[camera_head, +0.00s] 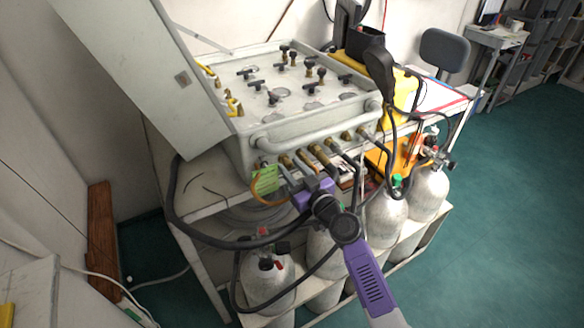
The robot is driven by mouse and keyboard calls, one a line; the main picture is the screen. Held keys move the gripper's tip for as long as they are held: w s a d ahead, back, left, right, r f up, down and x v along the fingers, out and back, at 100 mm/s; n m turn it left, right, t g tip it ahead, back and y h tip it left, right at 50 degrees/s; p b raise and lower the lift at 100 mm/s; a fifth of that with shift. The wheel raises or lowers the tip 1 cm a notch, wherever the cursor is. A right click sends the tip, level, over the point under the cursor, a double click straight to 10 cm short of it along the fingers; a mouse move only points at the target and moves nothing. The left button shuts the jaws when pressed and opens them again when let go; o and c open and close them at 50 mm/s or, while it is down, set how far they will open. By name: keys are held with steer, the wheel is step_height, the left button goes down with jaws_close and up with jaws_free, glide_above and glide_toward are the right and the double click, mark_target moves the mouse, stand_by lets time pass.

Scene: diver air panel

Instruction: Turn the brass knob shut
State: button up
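The air panel (240,155) is a pale grey case with its lid up, standing on a bench. Its top face carries several black T-handles and dark round knobs on brass stems, such as one knob (309,64). Several brass fittings (303,158) stick out of its front face, with black hoses on some. I cannot tell which brass part is the named knob. My gripper (286,179), grey with a purple body, is just below and in front of the leftmost brass fittings. Its fingertips are small and partly hidden, so I cannot tell whether they touch or hold anything.
A green tag (264,179) hangs left of my gripper. Black hoses (225,242) loop around the bench front. Several silver cylinders (268,284) stand below. The raised lid (135,65) blocks the left side. Open green floor (510,200) lies right.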

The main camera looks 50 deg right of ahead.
jaws_close()
stand_by(0.3)
steer(key=m+b, duration=0.1)
steer(key=m, duration=0.2)
steer(key=shift+f+m, duration=0.1)
steer(key=shift+m, duration=0.3)
steer(key=m, duration=0.4)
steer(key=shift+m+b, duration=0.4)
steer(key=m, duration=0.4)
steer(key=shift+m, duration=0.3)
steer(key=shift+m+p, duration=0.45)
steer(key=shift+m, duration=1.75)
